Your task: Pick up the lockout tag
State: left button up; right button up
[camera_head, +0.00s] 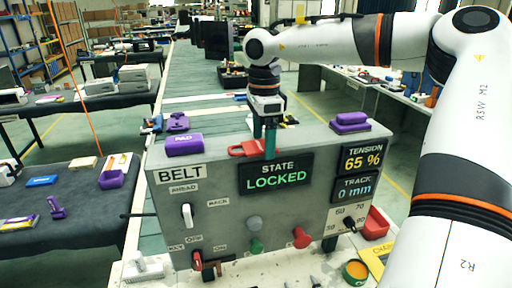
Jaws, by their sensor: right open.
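A flat red piece with a gap in it, which looks like the lockout tag (240,150), lies on top of the grey control box (225,215) near its front edge. My right gripper (264,147) points down from above with its teal fingers apart. Its fingers are at the right end of the red piece, and the nearer finger overlaps it in the picture. I cannot tell whether they touch. A small red piece (197,261) is at the lower left switch of the box. My left gripper is not in view.
Purple blocks stand on the box top at the left (184,145) and right (350,122). The box front has a "LOCKED" display (275,174), knobs and switches. A red bin (375,223) stands right of it. My right arm fills the right side.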

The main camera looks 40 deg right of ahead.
aim_at(263, 145)
jog(key=shift+f, duration=0.1)
jog(key=c, duration=1.1)
jog(key=shift+r, duration=0.2)
jog(key=shift+w+r, duration=0.1)
jog(key=shift+r, duration=0.2)
notch_tip(263, 145, up, 9)
jog(key=shift+r+b, duration=0.2)
jog(key=shift+b, duration=0.9)
